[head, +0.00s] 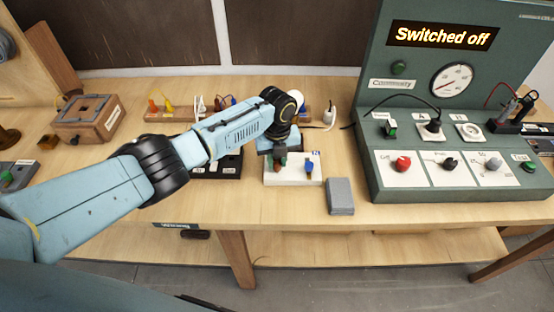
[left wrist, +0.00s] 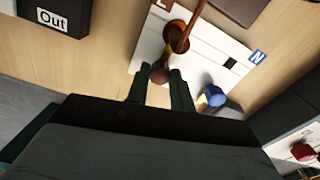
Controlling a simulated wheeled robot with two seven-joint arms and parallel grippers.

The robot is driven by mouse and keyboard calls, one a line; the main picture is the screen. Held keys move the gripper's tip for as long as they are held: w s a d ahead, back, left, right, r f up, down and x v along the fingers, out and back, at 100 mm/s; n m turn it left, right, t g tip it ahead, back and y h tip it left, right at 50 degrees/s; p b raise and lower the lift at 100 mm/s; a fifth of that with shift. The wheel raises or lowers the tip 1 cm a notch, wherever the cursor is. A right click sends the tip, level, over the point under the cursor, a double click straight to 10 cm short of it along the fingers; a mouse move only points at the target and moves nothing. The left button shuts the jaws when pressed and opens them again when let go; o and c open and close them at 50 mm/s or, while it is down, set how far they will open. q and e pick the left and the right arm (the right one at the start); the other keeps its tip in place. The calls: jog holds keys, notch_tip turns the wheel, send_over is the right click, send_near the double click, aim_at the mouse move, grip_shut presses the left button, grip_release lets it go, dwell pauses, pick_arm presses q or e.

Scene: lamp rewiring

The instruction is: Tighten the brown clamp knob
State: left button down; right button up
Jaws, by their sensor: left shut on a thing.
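The brown clamp knob (left wrist: 159,73) is on the L side of a white terminal block (left wrist: 205,42). In the left wrist view my left gripper (left wrist: 160,82) has one finger on each side of the knob and is shut on it. The block also shows in the head view (head: 299,181), with my left gripper (head: 279,148) over its left side, largely hiding the brown knob. A blue knob (left wrist: 213,97) stands on the block's N side, apart from the fingers; it also shows in the head view (head: 309,168). A brown post or lead (left wrist: 183,38) rises beside the brown knob. My right gripper is not in view.
A grey block (head: 340,195) lies right of the terminal block. A green console (head: 450,188) with knobs and a gauge stands at the right, its display reading "Switched off". A black box marked "Out" (left wrist: 58,40) lies left. A wooden box (head: 88,118) stands far left.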

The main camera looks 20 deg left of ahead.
aim_at(277, 163)
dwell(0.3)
pick_arm(q)
jog(key=c, duration=1.2)
grip_release()
jog(key=shift+r, duration=0.1)
notch_tip(277, 163, up, 13)
jog(key=shift+r, duration=0.15)
